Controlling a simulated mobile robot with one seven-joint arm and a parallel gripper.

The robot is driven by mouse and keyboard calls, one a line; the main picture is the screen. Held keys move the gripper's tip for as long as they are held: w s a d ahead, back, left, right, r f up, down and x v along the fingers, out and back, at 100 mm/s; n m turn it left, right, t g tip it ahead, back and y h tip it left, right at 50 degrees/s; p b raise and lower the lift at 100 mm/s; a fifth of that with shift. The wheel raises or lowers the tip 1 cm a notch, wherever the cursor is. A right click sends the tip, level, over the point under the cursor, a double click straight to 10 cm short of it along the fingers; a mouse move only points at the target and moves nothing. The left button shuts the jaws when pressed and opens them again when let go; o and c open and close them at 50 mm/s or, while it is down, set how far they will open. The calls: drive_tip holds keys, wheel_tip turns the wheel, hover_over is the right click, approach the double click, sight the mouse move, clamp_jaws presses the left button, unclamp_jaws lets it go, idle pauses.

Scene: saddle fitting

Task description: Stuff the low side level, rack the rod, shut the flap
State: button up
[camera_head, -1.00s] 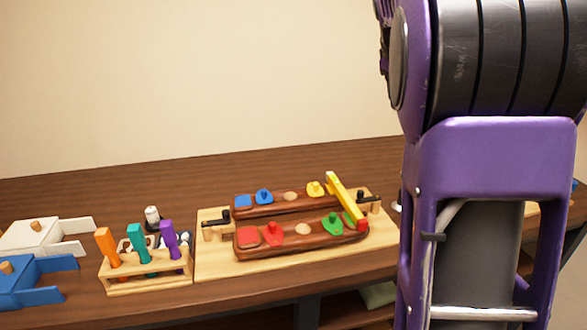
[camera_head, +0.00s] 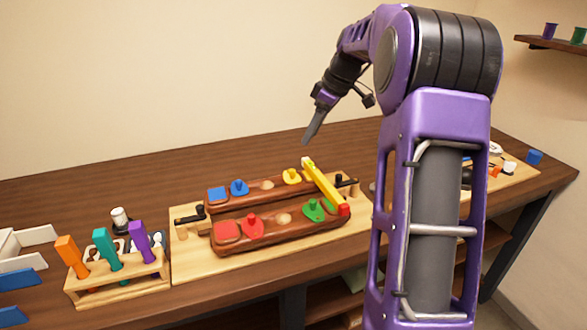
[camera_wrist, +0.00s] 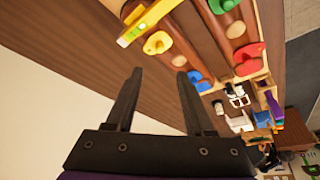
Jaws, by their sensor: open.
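The saddle fitting is a wooden board (camera_head: 190,262) with two long dark red-brown bars, a back bar (camera_head: 245,201) and a front bar (camera_head: 268,229). Blue and yellow knobbed pieces sit on the back bar, red and green ones on the front. A yellow lever with a red end (camera_head: 325,184) lies across both bars at the right. A rack (camera_head: 120,284) at the left holds orange (camera_head: 70,254), teal (camera_head: 107,248) and purple (camera_head: 139,240) handled tools. My gripper (camera_wrist: 156,78) is open and empty, high above the table behind the board. I cannot tell which piece is the flap.
White (camera_head: 38,236) and blue (camera_head: 18,280) trays stand at the far left edge. A white-capped item (camera_head: 119,215) stands behind the rack. Small items and a blue block (camera_head: 534,157) lie at the right. A wall shelf (camera_head: 550,42) holds cups. The back of the table is clear.

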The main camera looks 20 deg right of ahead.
sight(293, 170)
drive_tip(key=b+x, duration=0.1)
drive_tip(key=x, duration=1.1)
drive_tip(key=shift+w+a+f, duration=0.1)
drive_tip(key=shift+f, duration=0.25)
clamp_jaws()
